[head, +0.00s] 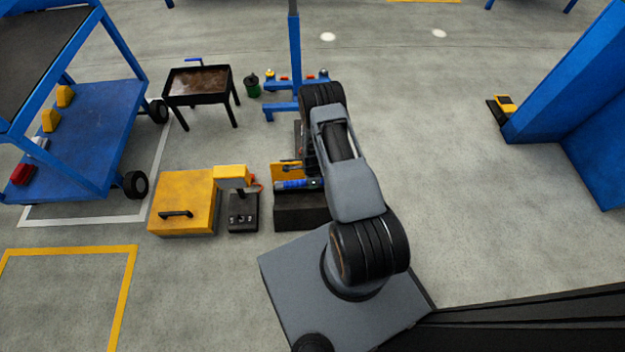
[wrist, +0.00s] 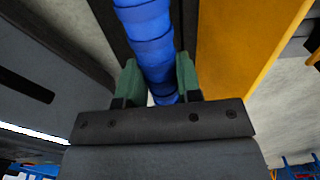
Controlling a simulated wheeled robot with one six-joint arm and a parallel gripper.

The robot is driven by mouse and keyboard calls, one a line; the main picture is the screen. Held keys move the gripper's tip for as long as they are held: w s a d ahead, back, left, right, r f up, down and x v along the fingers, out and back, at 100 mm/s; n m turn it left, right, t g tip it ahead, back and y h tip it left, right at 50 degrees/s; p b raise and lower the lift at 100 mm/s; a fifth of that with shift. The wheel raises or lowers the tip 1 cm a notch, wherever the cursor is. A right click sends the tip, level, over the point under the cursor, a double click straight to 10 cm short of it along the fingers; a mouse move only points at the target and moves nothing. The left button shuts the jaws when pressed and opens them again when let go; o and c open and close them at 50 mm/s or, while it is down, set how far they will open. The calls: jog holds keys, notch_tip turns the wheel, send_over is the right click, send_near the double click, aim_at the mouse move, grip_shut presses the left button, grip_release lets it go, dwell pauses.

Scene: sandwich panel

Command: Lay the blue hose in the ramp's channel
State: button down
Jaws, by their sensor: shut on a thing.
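The blue hose (wrist: 146,38) runs from the top of the wrist view down between the two green finger pads of my gripper (wrist: 160,82), which is shut on it. In the head view a short blue length of hose (head: 295,184) shows beside my arm, above a dark block (head: 300,212) with a yellow plate (head: 284,171) behind it. These look like the ramp, but I cannot be sure. A yellow surface (wrist: 235,50) lies right of the hose in the wrist view. My arm hides much of this spot, and I cannot tell whether the hose touches a channel.
A yellow box (head: 185,205) with a black handle and a small dark device (head: 243,213) stand left of the block. A dark tray on legs (head: 198,85) and a blue cart (head: 80,135) stand farther left. A blue post (head: 295,50) rises behind.

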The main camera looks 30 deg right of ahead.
jog(key=shift+s+f, duration=0.1)
jog(key=shift+f, duration=0.2)
jog(key=shift+f+b, duration=2.8)
jog(key=shift+f, duration=1.05)
jog(key=shift+a, duration=0.1)
jog(key=c, duration=0.7)
grip_release()
jog(key=shift+r, duration=0.1)
notch_tip(320, 180, up, 14)
jog(key=p, duration=0.5)
jog(key=shift+f, duration=0.2)
